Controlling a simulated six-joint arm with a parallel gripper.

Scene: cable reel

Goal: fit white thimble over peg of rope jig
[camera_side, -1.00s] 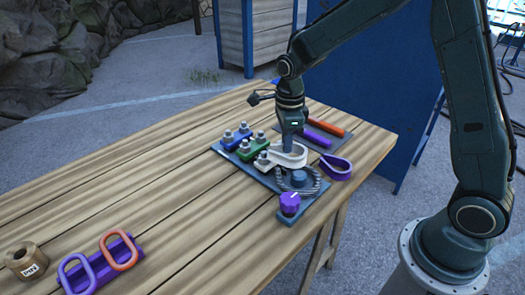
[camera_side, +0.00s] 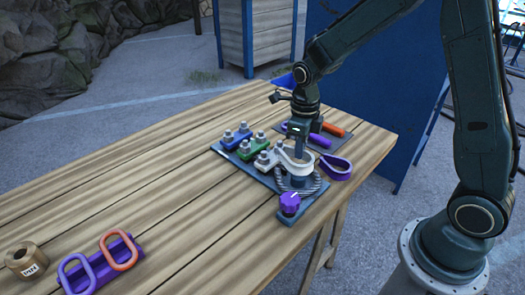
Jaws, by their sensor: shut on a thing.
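The white thimble (camera_side: 287,157) is a teardrop loop above the rope jig, beside a white block with bolts. My gripper (camera_side: 299,157) points down and is shut on the white thimble. The rope jig is a blue-grey plate (camera_side: 285,216) on the table, with a peg (camera_side: 297,182) ringed by dark rope (camera_side: 314,187) and a purple knob (camera_side: 290,203) at its near end. The thimble and my fingers hide the peg's top. I cannot tell whether the thimble is around the peg or just above it.
Blue (camera_side: 237,140) and green (camera_side: 251,149) blocks with bolts stand on the plate's left. A purple loop (camera_side: 336,168) lies close on the right. Purple and orange handles (camera_side: 333,129) lie behind. The table's (camera_side: 150,190) left middle is clear; a tan spool (camera_side: 26,260) stands front left.

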